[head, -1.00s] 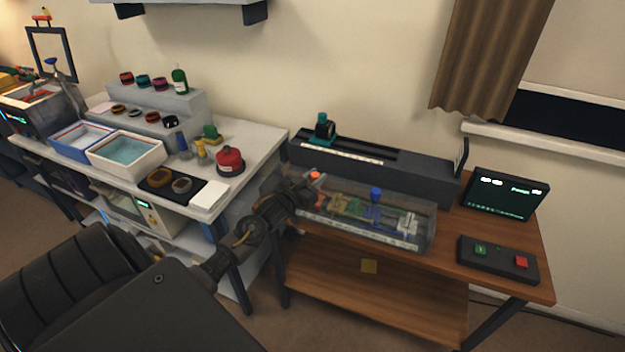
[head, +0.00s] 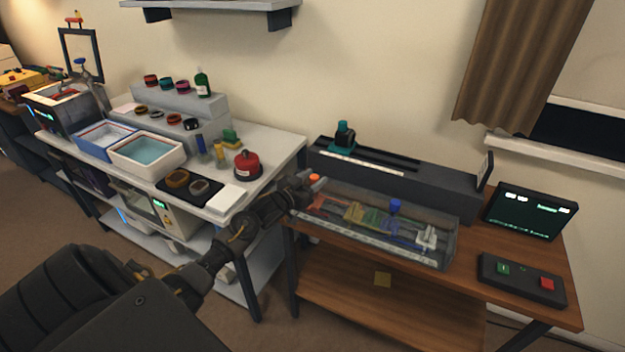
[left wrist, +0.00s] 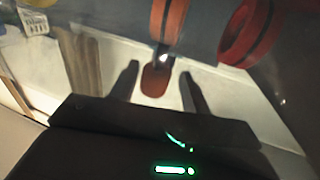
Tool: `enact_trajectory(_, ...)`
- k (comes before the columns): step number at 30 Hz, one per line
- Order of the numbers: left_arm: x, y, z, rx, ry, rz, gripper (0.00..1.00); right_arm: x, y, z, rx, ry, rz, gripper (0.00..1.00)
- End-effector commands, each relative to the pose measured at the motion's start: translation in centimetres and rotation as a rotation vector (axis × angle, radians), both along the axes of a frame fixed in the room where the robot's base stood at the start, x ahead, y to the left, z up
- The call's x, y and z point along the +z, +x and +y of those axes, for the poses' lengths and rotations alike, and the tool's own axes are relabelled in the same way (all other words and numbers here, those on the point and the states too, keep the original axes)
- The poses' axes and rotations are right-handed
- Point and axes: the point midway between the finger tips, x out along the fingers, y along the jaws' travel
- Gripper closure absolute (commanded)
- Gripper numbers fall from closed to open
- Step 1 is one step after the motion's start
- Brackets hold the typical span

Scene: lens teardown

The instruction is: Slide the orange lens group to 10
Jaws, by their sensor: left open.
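The orange lens group's knob (head: 314,178) sticks up at the left end of the clear long case (head: 380,249). My left gripper (head: 304,190) is at this end, close beside the knob. In the left wrist view, my left gripper's fingers (left wrist: 160,82) are open, with an orange-red tab (left wrist: 155,82) between them. I cannot tell whether the fingers touch it. A blue knob (head: 395,206) and yellow, green and white lens parts are farther right in the case. A pale scale strip runs along the case's front. My right gripper is not in view.
A dark rail bench (head: 440,190) with a teal-based device (head: 343,140) stands behind the case. A screen (head: 527,212) and a button box (head: 522,280) are at right. The white bench at left holds trays and a red can (head: 247,164).

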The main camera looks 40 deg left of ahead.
Motion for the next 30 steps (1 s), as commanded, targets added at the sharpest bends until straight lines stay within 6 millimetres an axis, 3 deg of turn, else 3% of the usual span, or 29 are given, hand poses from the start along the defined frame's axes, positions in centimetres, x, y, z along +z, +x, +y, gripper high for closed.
enact_trajectory(7,-0.2,-1.4,0.1,-0.001,0.001,0.001,0.53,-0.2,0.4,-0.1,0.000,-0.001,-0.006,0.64)
enact_trajectory(21,-0.2,-9.7,0.9,0.000,0.000,0.001,0.53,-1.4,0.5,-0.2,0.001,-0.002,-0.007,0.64)
enact_trajectory(30,0.0,-10.9,1.0,0.001,-0.001,0.000,0.53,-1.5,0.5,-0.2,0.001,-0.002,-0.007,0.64)
